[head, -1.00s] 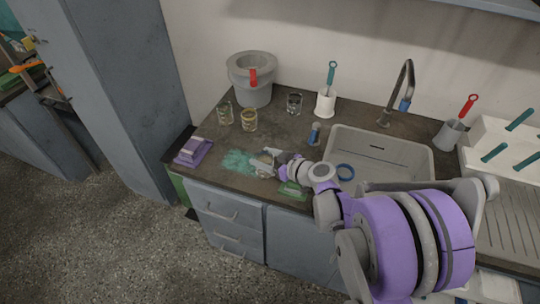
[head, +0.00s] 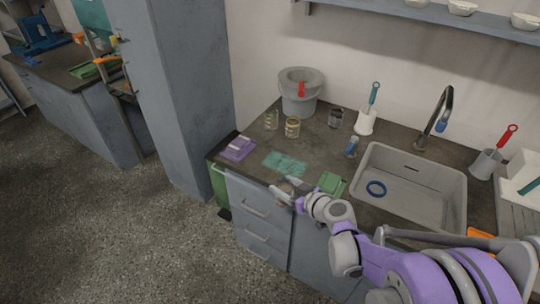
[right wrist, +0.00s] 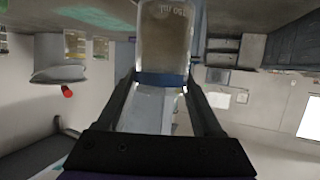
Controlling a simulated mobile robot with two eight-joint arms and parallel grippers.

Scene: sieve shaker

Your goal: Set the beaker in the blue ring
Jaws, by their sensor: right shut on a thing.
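The beaker (right wrist: 165,45) is clear, with white markings and a blue band where the fingers meet it in the right wrist view. My right gripper (right wrist: 168,82) is shut on it. In the head view, my right gripper (head: 285,191) is at the counter's front edge, above the drawers. The held beaker (head: 285,186) is small and partly covered there. My left gripper is not in view.
The sink (head: 440,190) has a tap (head: 443,105) behind it. A green item (head: 332,184) and a teal patch (head: 285,163) are on the counter near my gripper.

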